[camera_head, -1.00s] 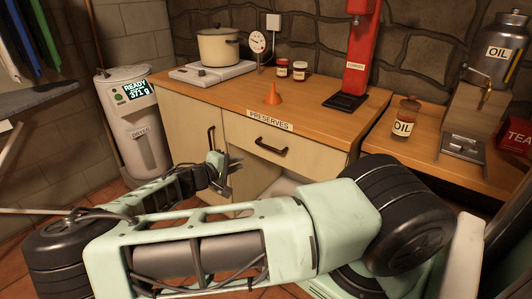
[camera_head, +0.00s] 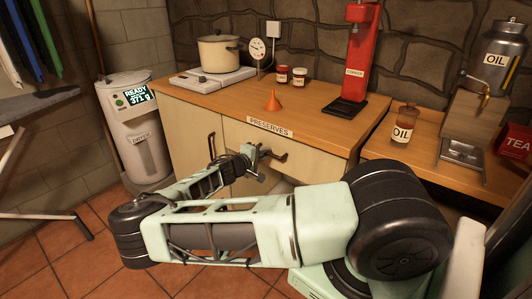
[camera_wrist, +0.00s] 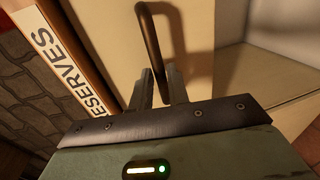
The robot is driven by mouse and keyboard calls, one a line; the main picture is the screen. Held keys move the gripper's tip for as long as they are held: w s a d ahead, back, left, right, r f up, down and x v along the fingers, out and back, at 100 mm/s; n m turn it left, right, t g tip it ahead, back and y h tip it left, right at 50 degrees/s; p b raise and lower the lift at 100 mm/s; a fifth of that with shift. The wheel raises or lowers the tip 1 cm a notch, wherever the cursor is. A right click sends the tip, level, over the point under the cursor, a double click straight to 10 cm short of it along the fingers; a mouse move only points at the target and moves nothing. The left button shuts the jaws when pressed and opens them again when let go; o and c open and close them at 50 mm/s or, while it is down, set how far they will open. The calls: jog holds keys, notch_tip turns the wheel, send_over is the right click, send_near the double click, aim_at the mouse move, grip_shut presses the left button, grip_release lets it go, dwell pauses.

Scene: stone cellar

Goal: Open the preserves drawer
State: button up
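The preserves drawer (camera_head: 290,142) is in the front of the wooden-topped cabinet, under a white label (camera_head: 270,127) reading PRESERVES. Its front looks flush with the cabinet. It has a dark bar handle (camera_head: 279,157), which also shows in the wrist view (camera_wrist: 150,38). My gripper (camera_head: 263,163) is at the handle's left part in the head view and hides some of it. In the wrist view the near part of the handle runs between my two fingers (camera_wrist: 160,84). Whether they press on it cannot be told.
A cupboard door (camera_head: 190,135) with an upright handle is left of the drawer. A pot (camera_head: 218,52), an orange funnel (camera_head: 273,101), two jars and a red corker (camera_head: 353,75) stand on the worktop (camera_head: 315,102). An oil bottle (camera_head: 403,125) stands right.

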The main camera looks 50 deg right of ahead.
jog(key=shift+x, duration=1)
grip_shut()
jog(key=shift+a, duration=0.1)
jog(key=f+b+v, duration=0.1)
jog(key=f+v, duration=0.1)
jog(key=v, duration=1.1)
jog(key=a+f+b+v, duration=0.1)
jog(key=f+v, duration=0.2)
jog(key=v, duration=1.1)
jog(key=shift+s+a+f+b, duration=0.25)
jog(key=shift+a+f+b, duration=0.05)
jog(key=shift+a, duration=0.1)
grip_release()
